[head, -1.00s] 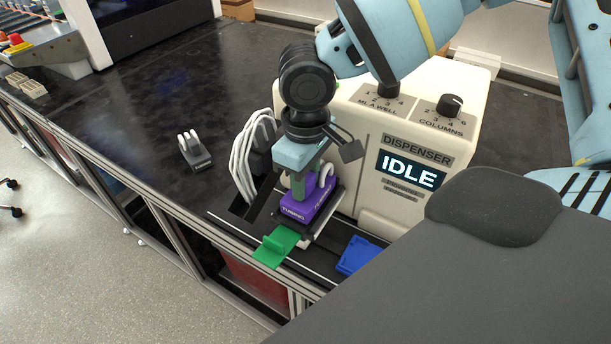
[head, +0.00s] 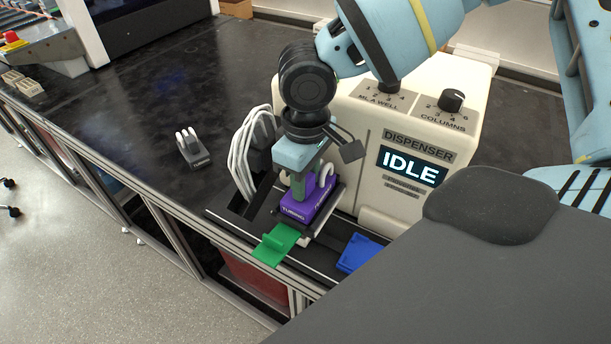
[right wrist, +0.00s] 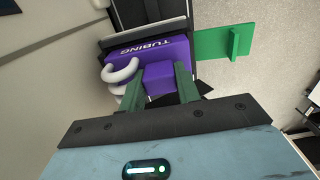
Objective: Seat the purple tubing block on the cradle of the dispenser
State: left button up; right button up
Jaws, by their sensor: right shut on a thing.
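The purple tubing block (head: 307,207), with white tube loops, is at the front left of the cream dispenser (head: 420,125), whose screen reads IDLE. My right gripper (head: 303,187) comes down from above and is shut on the block's raised middle part. The right wrist view shows its two green fingers (right wrist: 157,76) on either side of that part of the block (right wrist: 150,52). The dark cradle (head: 325,224) is directly under the block and mostly hidden by it. I cannot tell whether the block is fully down on it. My left gripper is not in view.
A green tab (head: 276,244) and a blue piece (head: 357,254) lie near the bench's front edge. White tubes (head: 243,150) loop left of the gripper. A grey tubing block (head: 191,149) stands on the black bench, with clear room around it.

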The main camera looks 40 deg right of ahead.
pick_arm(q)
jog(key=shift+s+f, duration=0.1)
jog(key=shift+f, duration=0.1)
pick_arm(e)
jog(key=shift+f, duration=0.15)
jog(key=o, duration=1.2)
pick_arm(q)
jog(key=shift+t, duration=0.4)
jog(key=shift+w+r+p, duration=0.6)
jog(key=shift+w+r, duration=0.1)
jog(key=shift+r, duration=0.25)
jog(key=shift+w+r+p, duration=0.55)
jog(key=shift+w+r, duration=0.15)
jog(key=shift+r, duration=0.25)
pick_arm(e)
jog(key=shift+r, duration=3.55)
